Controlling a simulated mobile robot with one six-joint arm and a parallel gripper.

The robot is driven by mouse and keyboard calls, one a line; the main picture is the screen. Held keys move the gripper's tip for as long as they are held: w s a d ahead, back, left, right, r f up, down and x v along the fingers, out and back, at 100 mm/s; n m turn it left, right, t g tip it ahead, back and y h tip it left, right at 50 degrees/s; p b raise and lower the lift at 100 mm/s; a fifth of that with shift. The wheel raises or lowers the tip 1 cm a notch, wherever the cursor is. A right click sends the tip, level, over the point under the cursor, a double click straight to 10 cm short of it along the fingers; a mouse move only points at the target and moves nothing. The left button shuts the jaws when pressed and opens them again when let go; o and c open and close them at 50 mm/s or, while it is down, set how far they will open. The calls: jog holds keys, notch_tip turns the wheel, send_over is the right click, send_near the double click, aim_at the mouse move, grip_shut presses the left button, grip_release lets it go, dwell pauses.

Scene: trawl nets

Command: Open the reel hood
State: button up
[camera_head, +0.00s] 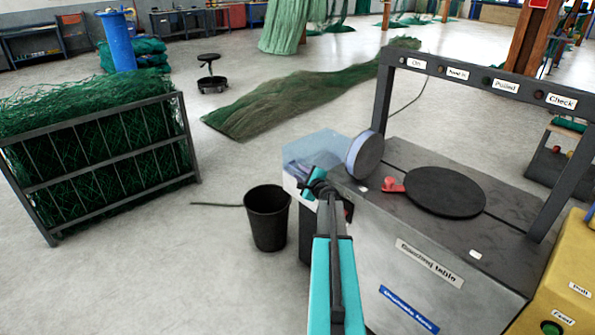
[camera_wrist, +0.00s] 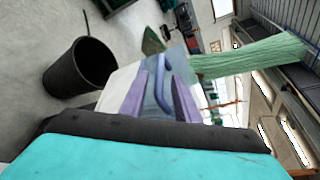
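A pale blue, see-through hood (camera_head: 322,147) sits at the left end of the grey coaching table (camera_head: 430,262). It looks down. My gripper (camera_head: 297,168) is at the hood's near left side, and its tip overlaps the hood in the head view. In the wrist view, two purple finger-like shapes (camera_wrist: 160,95) stand with a bluish bar-like part between them. I cannot tell whether they touch it. What lies under the hood is mostly hidden.
A round grey-blue disc (camera_head: 366,155), a red lever (camera_head: 393,185) and a black round plate (camera_head: 444,192) are right of the hood. A dark labelled frame arches above the table. A black bin (camera_head: 267,218) stands left, beyond it a net rack (camera_head: 100,160).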

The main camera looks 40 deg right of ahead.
aim_at(298, 170)
jog(key=shift+p+x, duration=0.3)
jog(key=shift+x, duration=1.65)
grip_shut()
